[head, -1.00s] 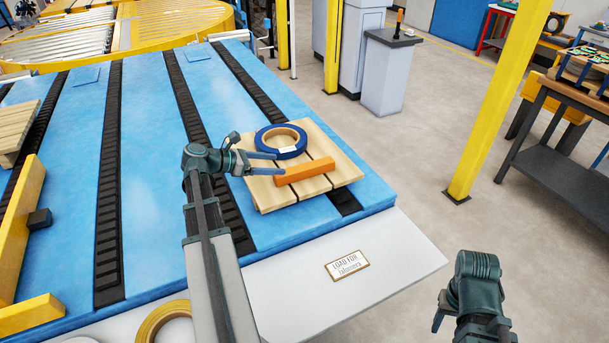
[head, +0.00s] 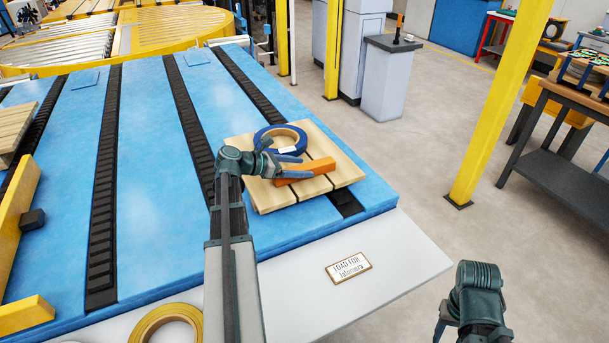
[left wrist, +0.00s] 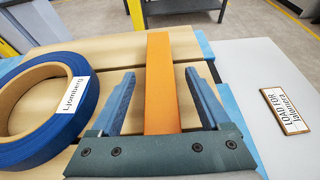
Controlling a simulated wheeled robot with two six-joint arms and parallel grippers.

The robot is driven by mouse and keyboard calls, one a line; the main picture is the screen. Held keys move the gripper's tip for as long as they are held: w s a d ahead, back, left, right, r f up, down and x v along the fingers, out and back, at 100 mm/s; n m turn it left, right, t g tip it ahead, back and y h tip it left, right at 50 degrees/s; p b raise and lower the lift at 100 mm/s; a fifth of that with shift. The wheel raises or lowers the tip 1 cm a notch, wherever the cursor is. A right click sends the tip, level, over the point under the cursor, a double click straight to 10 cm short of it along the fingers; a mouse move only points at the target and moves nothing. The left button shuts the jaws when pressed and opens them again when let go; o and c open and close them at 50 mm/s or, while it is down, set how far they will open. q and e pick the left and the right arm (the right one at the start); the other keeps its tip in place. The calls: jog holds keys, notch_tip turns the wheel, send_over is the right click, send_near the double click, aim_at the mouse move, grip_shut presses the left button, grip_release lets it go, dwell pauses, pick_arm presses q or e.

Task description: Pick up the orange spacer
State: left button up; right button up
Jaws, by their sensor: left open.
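The orange spacer (head: 312,171) is a long bar lying on the wooden pallet (head: 262,195), in front of a blue coil (head: 300,151). In the left wrist view the orange spacer (left wrist: 161,85) runs lengthwise between the two fingers of my left gripper (left wrist: 158,92), with a gap on each side. My left gripper (head: 290,163) is open at the spacer's left end in the head view. My right gripper (head: 440,325) is at the bottom right, away from the pallet; its fingers are mostly hidden.
The blue coil (left wrist: 75,115) with a white label lies close left of my left gripper in the wrist view. A sign plate (head: 349,267) lies on the pale ledge. A yellow roll (head: 165,318) sits at the front. A yellow post (head: 500,100) stands at right.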

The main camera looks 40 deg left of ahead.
pick_arm(q)
jog(key=shift+w, duration=0.1)
grip_shut()
dwell(0.3)
